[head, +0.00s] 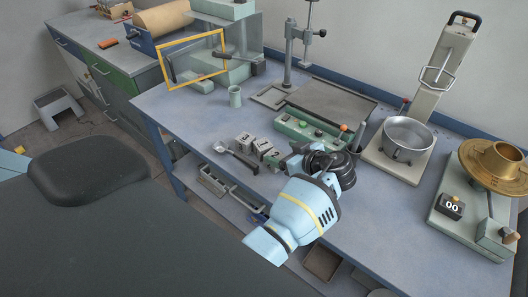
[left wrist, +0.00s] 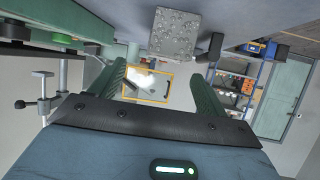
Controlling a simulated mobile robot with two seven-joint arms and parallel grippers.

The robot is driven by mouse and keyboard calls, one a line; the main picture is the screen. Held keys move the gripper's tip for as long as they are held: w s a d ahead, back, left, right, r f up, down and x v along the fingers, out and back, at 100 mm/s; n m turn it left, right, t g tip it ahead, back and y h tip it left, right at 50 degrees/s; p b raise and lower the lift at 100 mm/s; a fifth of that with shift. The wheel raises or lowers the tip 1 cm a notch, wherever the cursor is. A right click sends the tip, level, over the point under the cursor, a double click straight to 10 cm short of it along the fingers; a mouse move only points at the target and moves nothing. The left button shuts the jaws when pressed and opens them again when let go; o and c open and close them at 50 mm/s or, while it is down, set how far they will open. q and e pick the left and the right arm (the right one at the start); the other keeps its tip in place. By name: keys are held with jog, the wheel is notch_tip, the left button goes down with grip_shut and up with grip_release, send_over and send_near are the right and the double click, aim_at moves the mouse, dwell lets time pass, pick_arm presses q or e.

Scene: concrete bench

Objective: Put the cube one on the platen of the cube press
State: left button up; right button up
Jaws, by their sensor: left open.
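Three small grey concrete cubes stand in a row on the bench. The left one looks marked 3, the middle one, cube one (head: 260,147), looks marked 1, and the right one 2; the marks are tiny. My left gripper (head: 287,162) is open and empty, low at the right end of the row. In the left wrist view a rough grey cube (left wrist: 175,35), its number not readable, lies just past the open fingers (left wrist: 160,85). The cube press (head: 222,70) stands at the back left behind a yellow-framed guard (head: 166,68). Its platen cannot be made out clearly.
A green control box (head: 312,133) sits behind my gripper. A metal pan (head: 408,138) and brass vessel (head: 492,160) are at right. Bench between cubes and press is mostly clear.

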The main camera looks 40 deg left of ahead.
aim_at(263, 143)
pick_arm(q)
jog(key=shift+w+a+f, duration=0.1)
jog(key=shift+a+f, duration=0.1)
jog(key=shift+a, duration=0.35)
jog(key=shift+x, duration=0.8)
jog(key=x, duration=0.1)
jog(key=p+x, duration=0.1)
jog(key=x, duration=0.1)
jog(key=r+x, duration=0.1)
jog(key=shift+a+f, duration=0.15)
jog(key=shift+a, duration=0.25)
jog(key=shift+a+f, duration=0.25)
jog(key=shift+a, duration=0.05)
pick_arm(e)
jog(key=shift+w+a+r, duration=0.1)
jog(key=shift+w+r, duration=0.55)
jog(key=shift+r, duration=0.3)
pick_arm(q)
jog(key=c, duration=1.5)
pick_arm(e)
jog(key=shift+a, duration=0.15)
pick_arm(q)
jog(key=shift+r, duration=0.15)
